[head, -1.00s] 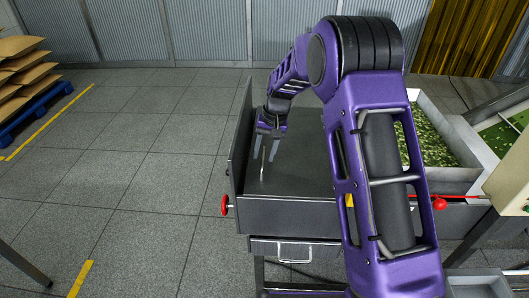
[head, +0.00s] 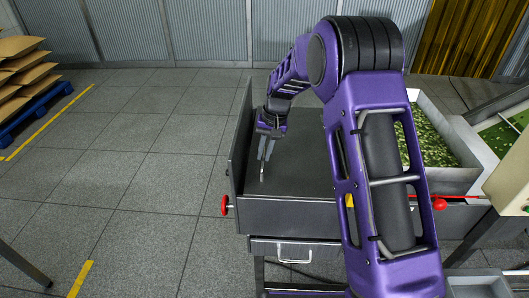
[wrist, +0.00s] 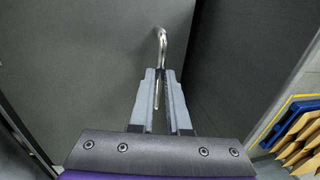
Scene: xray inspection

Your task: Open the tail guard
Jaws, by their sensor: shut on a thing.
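The tail guard appears to be the broad dark grey panel (head: 302,145) at the left end of the machine; its exact outline is hard to tell. A bent shiny metal handle (head: 262,174) stands out from it, and its curved end also shows in the wrist view (wrist: 162,42). My gripper (head: 265,156) is shut on the handle, with the two grey fingers on either side of the bar in the wrist view (wrist: 159,100). My purple arm hides the panel's right part in the head view.
A tall dark side wall (head: 238,140) stands close left of my gripper. Red knobs (head: 225,205) (head: 439,204) stick out at the machine's front. A white bin of green bits (head: 435,145) stands at right. The tiled floor at left is clear, with a blue pallet (head: 35,110) beyond.

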